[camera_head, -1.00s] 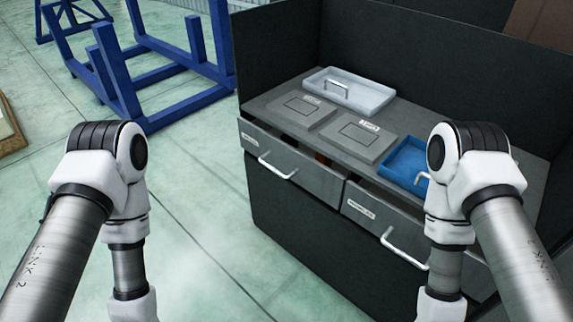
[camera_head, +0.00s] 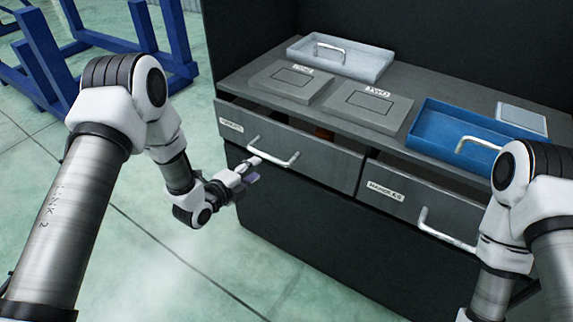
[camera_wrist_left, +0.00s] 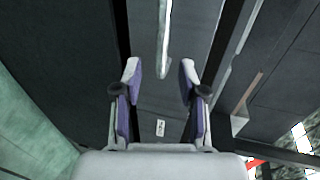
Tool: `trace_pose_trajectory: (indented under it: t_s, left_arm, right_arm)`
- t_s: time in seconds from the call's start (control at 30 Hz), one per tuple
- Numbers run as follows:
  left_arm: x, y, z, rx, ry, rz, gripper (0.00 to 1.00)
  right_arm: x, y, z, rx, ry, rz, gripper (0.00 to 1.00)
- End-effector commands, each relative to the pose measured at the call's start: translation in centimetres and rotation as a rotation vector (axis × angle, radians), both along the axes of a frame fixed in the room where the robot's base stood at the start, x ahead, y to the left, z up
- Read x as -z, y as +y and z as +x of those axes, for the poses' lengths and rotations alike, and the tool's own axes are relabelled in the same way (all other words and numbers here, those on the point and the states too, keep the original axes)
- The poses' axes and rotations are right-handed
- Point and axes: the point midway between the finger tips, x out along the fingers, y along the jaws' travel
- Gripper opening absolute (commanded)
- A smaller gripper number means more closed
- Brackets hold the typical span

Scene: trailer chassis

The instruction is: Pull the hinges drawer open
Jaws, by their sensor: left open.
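The left drawer (camera_head: 325,163) in the dark cabinet carries a small label (camera_head: 230,124), too small to read surely, and a pale bar handle (camera_head: 275,153). Its front stands slightly out from the worktop, with a dark gap behind its top edge. My left gripper (camera_head: 256,168) is open at this handle's left end; contact cannot be told. In the left wrist view, the open fingers (camera_wrist_left: 160,85) point at the drawer front, with the handle (camera_wrist_left: 164,40) ahead, roughly in line with the space between them. The right arm shows, but its gripper is out of view.
A second drawer (camera_head: 385,192) with its own handle (camera_head: 446,229) sits to the right. On the worktop (camera_head: 245,84) are a grey tray (camera_head: 370,66), two flat grey plates and a blue tray (camera_head: 425,124). A blue frame (camera_head: 165,60) stands behind left. Floor left of the cabinet is clear.

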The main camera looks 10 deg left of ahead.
Motion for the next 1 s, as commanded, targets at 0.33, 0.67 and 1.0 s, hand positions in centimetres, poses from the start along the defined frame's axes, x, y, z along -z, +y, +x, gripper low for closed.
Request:
trace_pose_trajectory:
  t_s: [0.33, 0.67, 1.0]
  left_arm:
    - [0.9, 0.3, 2.4, -0.015, -0.045, -0.004, 0.41]
    - [2.1, -1.6, 7.7, -0.018, -0.044, -0.005, 0.41]
    - [2.2, -1.9, 8.4, -0.018, -0.041, -0.007, 0.31]
  right_arm:
    - [3.2, 0.0, 0.0, 0.001, -0.001, 0.0, 0.4]
    - [3.9, 0.0, 0.0, 0.0, -0.001, 0.0, 0.4]
    - [3.9, 0.0, 0.0, 0.0, -0.001, 0.0, 0.4]
